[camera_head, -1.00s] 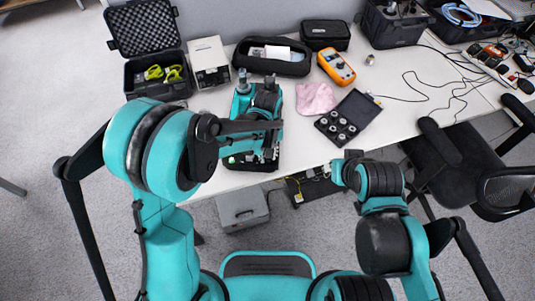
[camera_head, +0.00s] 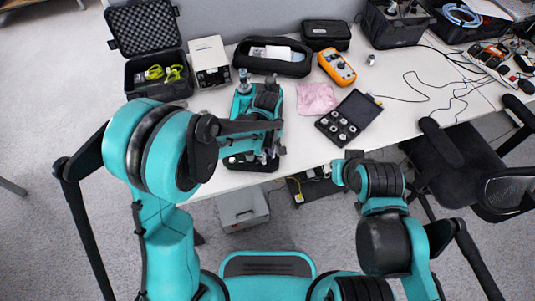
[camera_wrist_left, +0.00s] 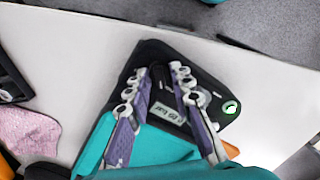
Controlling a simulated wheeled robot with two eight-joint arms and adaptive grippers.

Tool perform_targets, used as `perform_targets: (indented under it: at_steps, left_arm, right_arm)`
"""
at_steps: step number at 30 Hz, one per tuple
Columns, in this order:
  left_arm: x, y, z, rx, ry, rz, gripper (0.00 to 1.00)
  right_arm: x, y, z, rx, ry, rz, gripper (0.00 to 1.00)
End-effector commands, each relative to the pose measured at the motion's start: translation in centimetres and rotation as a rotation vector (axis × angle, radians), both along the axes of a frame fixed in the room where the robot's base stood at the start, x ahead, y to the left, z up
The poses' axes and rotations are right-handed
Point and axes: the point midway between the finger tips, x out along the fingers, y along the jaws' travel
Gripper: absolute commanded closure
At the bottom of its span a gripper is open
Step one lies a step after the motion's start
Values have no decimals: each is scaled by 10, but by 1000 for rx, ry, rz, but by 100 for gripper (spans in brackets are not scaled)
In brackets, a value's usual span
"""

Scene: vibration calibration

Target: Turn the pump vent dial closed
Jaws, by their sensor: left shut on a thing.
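The teal and black pump (camera_head: 241,106) stands near the table's front edge in the head view, partly hidden by my left arm. My left gripper (camera_head: 268,155) is over its dark front end. In the left wrist view, the two purple-padded fingers of my left gripper (camera_wrist_left: 156,80) straddle a dark knob-like part on the pump's black end (camera_wrist_left: 150,52); they seem shut on it. I take it for the vent dial, but its marks cannot be read. A small display with "bar" shows between the fingers.
Right of the pump are a pink cloth (camera_head: 316,98), an open black case of fittings (camera_head: 349,117) and an orange multimeter (camera_head: 337,67). Behind it are a white box (camera_head: 208,60) and a black pouch (camera_head: 272,57). A grey box (camera_head: 243,209) is on the floor; a chair (camera_head: 450,155) stands at right.

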Motion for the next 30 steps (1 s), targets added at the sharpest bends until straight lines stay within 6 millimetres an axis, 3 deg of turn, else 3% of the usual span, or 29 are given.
perform_targets:
  at_steps: [7, 8, 10, 22, 30]
  left_arm:
    - [0, 0, 0, 0, 0, 0, 100]
    - [0, 0, 0, 0, 0, 0, 73]
    - [0, 0, 0, 0, 0, 0, 57]
    - [0, 0, 7, 0, 0, -1, 57]
    - [0, 0, 61, 0, 0, -1, 57]
  right_arm:
    - [0, 0, 0, 0, 0, 0, 100]
    - [0, 0, 0, 0, 0, 0, 100]
    - [0, 0, 0, 0, 0, 0, 100]
    - [0, 0, 0, 0, 0, 0, 100]
    - [0, 0, 0, 0, 0, 0, 100]
